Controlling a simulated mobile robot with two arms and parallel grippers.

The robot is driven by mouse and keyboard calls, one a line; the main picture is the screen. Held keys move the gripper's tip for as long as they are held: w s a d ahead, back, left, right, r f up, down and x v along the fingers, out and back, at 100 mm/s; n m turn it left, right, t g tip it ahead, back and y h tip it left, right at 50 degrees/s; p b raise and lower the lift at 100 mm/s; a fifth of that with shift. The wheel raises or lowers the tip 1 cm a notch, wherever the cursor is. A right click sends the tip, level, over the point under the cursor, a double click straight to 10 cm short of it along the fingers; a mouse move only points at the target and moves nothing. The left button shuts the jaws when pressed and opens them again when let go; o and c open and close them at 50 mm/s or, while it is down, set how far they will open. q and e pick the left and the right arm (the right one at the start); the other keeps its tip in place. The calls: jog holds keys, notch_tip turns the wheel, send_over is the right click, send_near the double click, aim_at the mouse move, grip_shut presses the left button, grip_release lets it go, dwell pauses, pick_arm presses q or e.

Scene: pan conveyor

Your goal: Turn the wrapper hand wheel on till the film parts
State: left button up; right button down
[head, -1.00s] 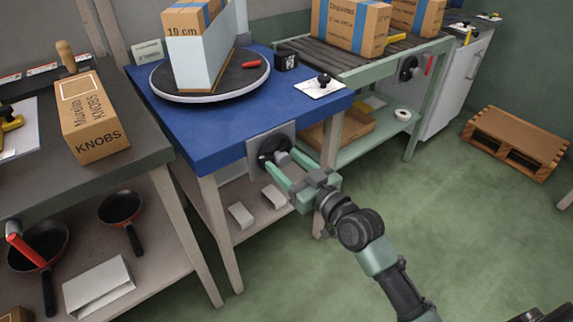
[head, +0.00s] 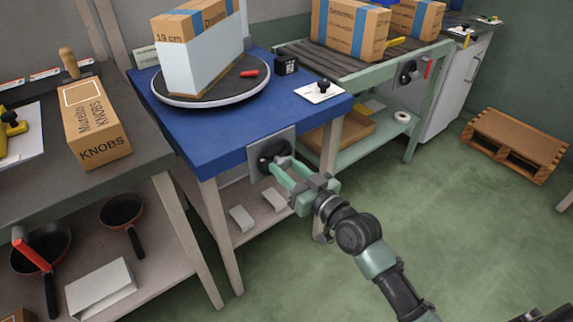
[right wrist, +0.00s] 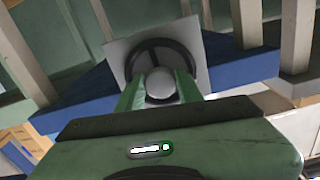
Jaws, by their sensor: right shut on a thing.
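The wrapper's dark hand wheel (head: 268,150) sits on a grey plate on the front of the blue table (head: 215,140). It also shows in the right wrist view (right wrist: 156,42). My right gripper (head: 280,167) is shut on the wheel's pale round knob (right wrist: 160,84), which sits between its green fingers. On the table, the round turntable (head: 200,101) carries a tall carton (head: 188,27) marked 19 cm. Pale film (head: 185,72) covers the carton's lower part. Whether film runs off elsewhere cannot be told. My left gripper is not in view.
A small red object (head: 250,73) lies on the turntable, with a black block (head: 286,65) beside it. A KNOBS carton (head: 95,122) stands on the left bench. The conveyor (head: 325,60) with cartons is behind right.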

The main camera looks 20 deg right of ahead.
jog(key=shift+r+m, duration=0.1)
jog(key=shift+m, duration=0.2)
jog(key=shift+m+p, duration=0.9)
jog(key=shift+p, duration=0.05)
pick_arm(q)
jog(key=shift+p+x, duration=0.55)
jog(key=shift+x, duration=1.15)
pick_arm(e)
jog(key=shift+m, duration=1)
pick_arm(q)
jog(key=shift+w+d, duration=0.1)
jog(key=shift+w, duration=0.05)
pick_arm(e)
jog(key=c, duration=0.9)
grip_release()
jog(key=shift+c, duration=0.2)
